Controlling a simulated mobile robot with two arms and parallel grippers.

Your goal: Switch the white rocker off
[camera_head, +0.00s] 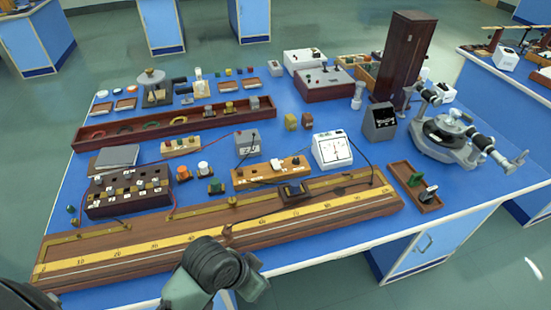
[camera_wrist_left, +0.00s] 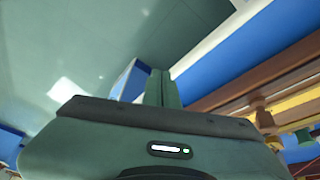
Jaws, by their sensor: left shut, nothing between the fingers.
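A small white block (camera_head: 279,165), which looks like the white rocker, sits on a light wooden strip (camera_head: 245,179) near the middle of the bench. Its tilt is too small to tell. It is not seen in the left wrist view. My left gripper (camera_wrist_left: 162,88) shows in the left wrist view with its fingers together and empty, near the bench's front edge. In the head view, a grey-green part of my arm shows at the bottom, in front of the long wooden scale board (camera_head: 385,203). No fingertips can be made out there. My right gripper is not seen.
A white meter (camera_head: 332,151) stands just right of the strip, with wires around it. A dark plug box (camera_head: 130,190) is to the left. A small wooden tray (camera_head: 416,187) and a metal spectrometer (camera_head: 452,140) are on the right. A small dark block (camera_head: 291,192) lies before the strip.

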